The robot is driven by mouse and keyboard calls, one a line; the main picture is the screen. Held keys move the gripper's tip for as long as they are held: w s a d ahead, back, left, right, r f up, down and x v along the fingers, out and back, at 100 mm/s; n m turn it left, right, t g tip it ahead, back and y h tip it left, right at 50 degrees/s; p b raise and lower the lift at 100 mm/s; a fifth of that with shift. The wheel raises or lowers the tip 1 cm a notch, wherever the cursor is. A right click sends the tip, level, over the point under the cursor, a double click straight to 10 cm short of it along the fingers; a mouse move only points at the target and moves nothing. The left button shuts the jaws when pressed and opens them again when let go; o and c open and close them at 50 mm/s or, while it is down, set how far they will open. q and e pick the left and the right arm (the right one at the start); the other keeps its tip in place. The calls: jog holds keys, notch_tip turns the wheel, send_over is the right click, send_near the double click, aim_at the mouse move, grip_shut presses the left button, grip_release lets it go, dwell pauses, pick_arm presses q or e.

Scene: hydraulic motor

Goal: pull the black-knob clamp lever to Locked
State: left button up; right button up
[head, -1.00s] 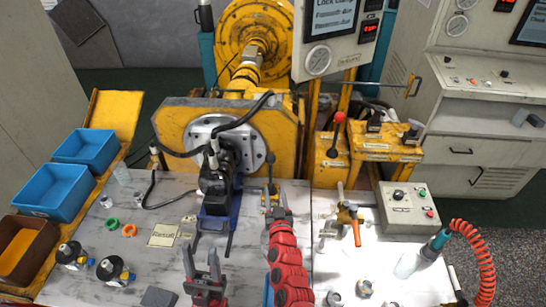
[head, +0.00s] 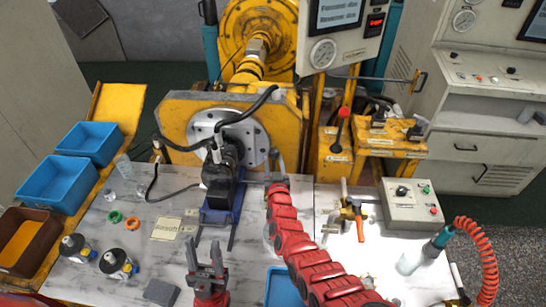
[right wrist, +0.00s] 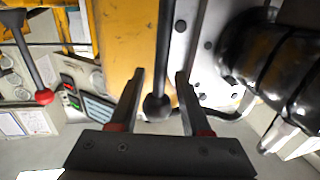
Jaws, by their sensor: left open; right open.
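The black-knob clamp lever (right wrist: 165,50) shows in the right wrist view as a dark rod ending in a round black knob (right wrist: 157,107). The knob lies between the two open fingers of my right gripper (right wrist: 158,80), with a gap visible on each side. In the head view my right gripper (head: 275,162) is beside the black motor, and it largely hides the lever. My left gripper (head: 205,250) is open and empty over the front of the table, away from the lever. The black motor (head: 220,180) sits on a blue cradle (head: 215,213) against the yellow housing's flange.
A red-knob lever (head: 342,118) stands on the yellow box to the right; it also shows in the right wrist view (right wrist: 43,96). An orange-handled valve (head: 355,212) and a button box (head: 411,203) are on the right. Blue bins (head: 58,185) stand left.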

jog(key=shift+w+f, duration=0.1)
jog(key=shift+w, duration=0.3)
jog(key=shift+w+a+f+b, duration=0.2)
jog(key=shift+w+b, duration=0.25)
jog(key=shift+b, duration=0.45)
jog(key=shift+w+a+r+b, duration=0.1)
jog(key=shift+w+r+b, duration=0.15)
jog(key=shift+w+b, duration=0.6)
grip_shut()
